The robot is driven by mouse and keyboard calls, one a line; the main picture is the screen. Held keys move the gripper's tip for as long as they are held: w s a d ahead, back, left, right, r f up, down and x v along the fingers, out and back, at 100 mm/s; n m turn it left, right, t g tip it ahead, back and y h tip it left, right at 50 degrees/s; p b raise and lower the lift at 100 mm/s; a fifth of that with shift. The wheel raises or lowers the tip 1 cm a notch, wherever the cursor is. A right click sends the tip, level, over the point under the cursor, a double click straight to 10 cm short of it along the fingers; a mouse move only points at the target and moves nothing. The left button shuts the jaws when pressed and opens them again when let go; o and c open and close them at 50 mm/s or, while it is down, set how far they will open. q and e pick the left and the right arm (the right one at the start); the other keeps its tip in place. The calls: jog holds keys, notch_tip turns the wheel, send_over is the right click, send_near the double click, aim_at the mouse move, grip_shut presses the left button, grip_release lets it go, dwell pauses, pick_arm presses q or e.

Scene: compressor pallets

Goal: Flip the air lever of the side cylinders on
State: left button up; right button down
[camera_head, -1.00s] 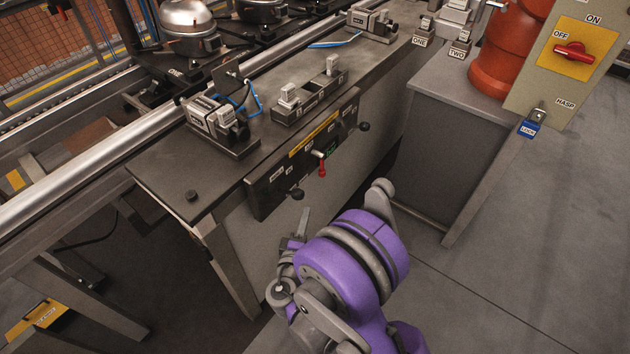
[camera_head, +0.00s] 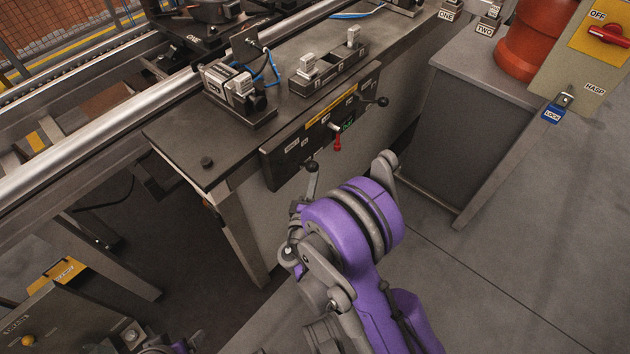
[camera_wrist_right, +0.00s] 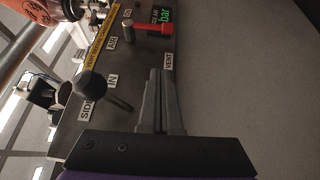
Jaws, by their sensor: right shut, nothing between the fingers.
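A dark control panel (camera_head: 275,172) is on the front of the bench. Its red-handled lever (camera_head: 337,144) hangs downward in the head view. In the right wrist view the red lever (camera_wrist_right: 153,28) lies between the labels AIR and VENT, its handle towards VENT. A black ball-ended lever (camera_wrist_right: 90,84) by the labels SIDE and IN stands left of my fingers. My right gripper (camera_head: 311,178) is at the panel's lower left end, overlapping that ball-ended lever in the head view. Its fingers (camera_wrist_right: 161,78) are shut and empty, pointing towards the red lever but apart from it.
Clamp blocks (camera_head: 237,88) and a fixture (camera_head: 328,70) sit on the bench top. Another black knob (camera_head: 382,101) sticks out at the panel's right end. A grey cabinet (camera_head: 480,115) with an orange cylinder (camera_head: 530,45) stands at right. Open floor lies in front.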

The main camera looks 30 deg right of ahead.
aim_at(338, 140)
pick_arm(q)
jog(key=shift+w+f+b, duration=0.1)
jog(key=shift+f+b, duration=0.35)
jog(key=shift+f, duration=0.05)
pick_arm(e)
jog(key=w+d, duration=0.5)
jog(key=d, duration=0.2)
jog(key=shift+w+d+r, duration=0.2)
jog(key=shift+d, duration=0.15)
jog(key=shift+w, duration=0.1)
